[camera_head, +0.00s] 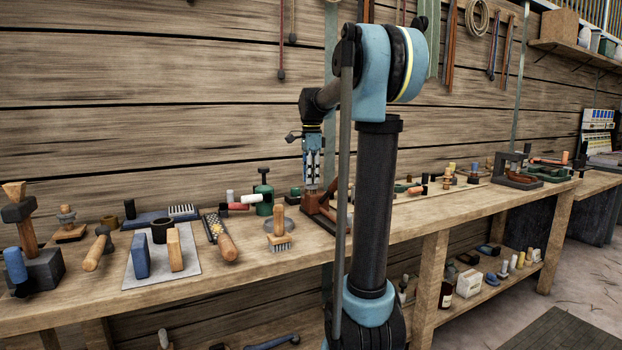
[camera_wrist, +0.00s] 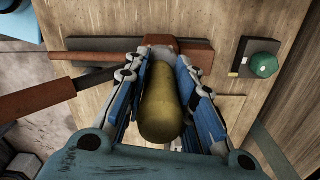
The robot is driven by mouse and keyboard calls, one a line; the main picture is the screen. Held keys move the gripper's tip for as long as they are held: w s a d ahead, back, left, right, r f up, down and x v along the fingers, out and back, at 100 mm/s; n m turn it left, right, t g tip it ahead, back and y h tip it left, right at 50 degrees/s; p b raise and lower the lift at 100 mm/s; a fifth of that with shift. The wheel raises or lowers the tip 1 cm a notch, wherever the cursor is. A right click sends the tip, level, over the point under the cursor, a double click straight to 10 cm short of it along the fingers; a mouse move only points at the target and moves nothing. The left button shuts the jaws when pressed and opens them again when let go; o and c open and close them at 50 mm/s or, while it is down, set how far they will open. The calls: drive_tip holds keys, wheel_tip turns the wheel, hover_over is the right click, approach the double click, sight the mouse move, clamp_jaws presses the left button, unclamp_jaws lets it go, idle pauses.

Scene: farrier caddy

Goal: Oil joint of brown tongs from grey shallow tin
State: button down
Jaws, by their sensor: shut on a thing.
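My gripper (camera_head: 311,184) points down over the back of the bench, near the middle of the head view. In the wrist view my gripper (camera_wrist: 161,64) is shut on an olive-brown rounded handle (camera_wrist: 162,105). The handle's far end meets a paler part, partly hidden. A reddish-brown wooden piece (camera_wrist: 199,55) lies beneath it. A long brown bar (camera_wrist: 36,103) with a dark metal end lies at the left; I cannot tell whether it belongs to the brown tongs. I cannot make out the grey shallow tin for certain in either view.
A green can (camera_head: 264,199) and a wooden-handled brush (camera_head: 279,234) stand left of my gripper. A dark block with a green knob (camera_wrist: 264,65) is at the right in the wrist view. Several blocks and tools crowd the bench (camera_head: 235,285); its front edge is mostly clear.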

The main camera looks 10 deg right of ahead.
drive_tip(key=shift+d, duration=0.15)
drive_tip(key=shift+w+d, duration=0.2)
drive_tip(key=shift+d, duration=0.35)
drive_tip(key=shift+w+d, duration=0.2)
drive_tip(key=shift+d, duration=0.35)
drive_tip(key=shift+a, duration=0.1)
drive_tip(key=shift+r, duration=0.75)
drive_tip(key=shift+r, duration=2.45)
